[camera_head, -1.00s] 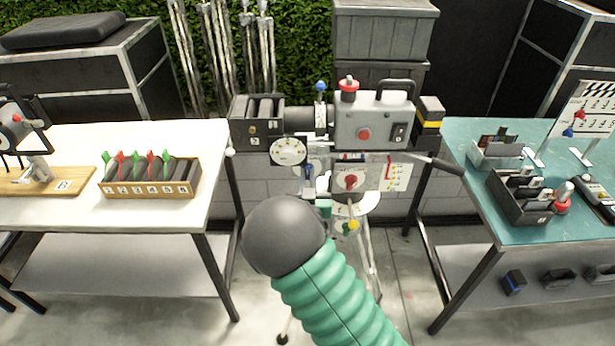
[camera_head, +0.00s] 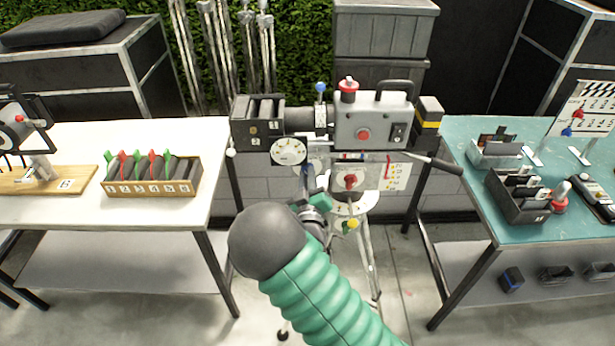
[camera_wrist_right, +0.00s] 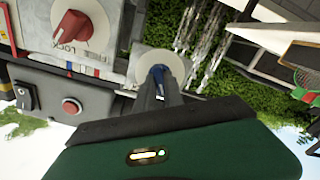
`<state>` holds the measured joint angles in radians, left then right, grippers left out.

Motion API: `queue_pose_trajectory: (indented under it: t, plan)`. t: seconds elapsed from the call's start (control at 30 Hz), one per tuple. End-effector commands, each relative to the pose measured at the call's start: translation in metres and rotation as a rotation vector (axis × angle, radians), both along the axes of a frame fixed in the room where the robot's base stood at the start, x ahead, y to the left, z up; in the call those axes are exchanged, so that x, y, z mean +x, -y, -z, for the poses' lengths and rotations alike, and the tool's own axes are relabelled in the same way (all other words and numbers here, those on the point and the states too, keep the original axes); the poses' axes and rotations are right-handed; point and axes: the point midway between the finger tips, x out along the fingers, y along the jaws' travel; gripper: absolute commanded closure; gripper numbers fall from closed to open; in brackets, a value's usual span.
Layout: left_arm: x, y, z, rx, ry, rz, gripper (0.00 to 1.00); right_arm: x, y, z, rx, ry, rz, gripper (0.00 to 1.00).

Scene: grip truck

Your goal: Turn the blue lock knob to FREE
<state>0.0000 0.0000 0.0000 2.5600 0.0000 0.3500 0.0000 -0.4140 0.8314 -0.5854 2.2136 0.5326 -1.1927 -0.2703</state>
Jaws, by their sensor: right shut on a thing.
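The blue lock knob (camera_wrist_right: 158,74) sits on a round pale plate (camera_wrist_right: 147,63) in the right wrist view. The dark fingers of my right gripper (camera_wrist_right: 160,92) are shut on it. In the head view my right gripper (camera_head: 306,182) reaches up from below to the underside of the camera rig (camera_head: 372,122), and its fingers largely hide the knob there. I cannot read any FREE mark or the knob's exact angle. My left gripper is in neither view.
A red knob (camera_head: 350,181) on a pale panel is close to the right of my gripper. A yellow knob (camera_head: 352,224) sits lower on the tripod. A white dial (camera_head: 289,151) is just above left. A white table (camera_head: 120,132) and a teal table (camera_head: 465,150) flank the rig.

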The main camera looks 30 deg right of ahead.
Motion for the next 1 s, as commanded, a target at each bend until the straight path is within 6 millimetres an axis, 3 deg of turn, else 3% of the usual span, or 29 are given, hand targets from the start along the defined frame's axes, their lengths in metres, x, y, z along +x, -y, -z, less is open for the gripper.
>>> queue_pose_trajectory:
  t: [0.3,0.33,0.5,0.77,1.0]
  plan:
    - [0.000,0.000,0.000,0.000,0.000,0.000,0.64,0.003,-0.001,-0.005,-0.006,0.013,-0.004,1.00]
    - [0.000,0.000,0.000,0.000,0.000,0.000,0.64,0.003,-0.001,-0.005,-0.006,0.013,-0.004,0.85]
    - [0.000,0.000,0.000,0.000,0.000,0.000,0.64,0.003,0.000,-0.006,-0.006,0.015,-0.003,0.65]
    - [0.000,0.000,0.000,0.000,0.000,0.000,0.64,0.000,0.001,-0.007,-0.006,0.017,0.001,0.65]
    - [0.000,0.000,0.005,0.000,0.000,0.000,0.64,-0.035,-0.025,-0.001,-0.002,0.005,-0.003,0.65]
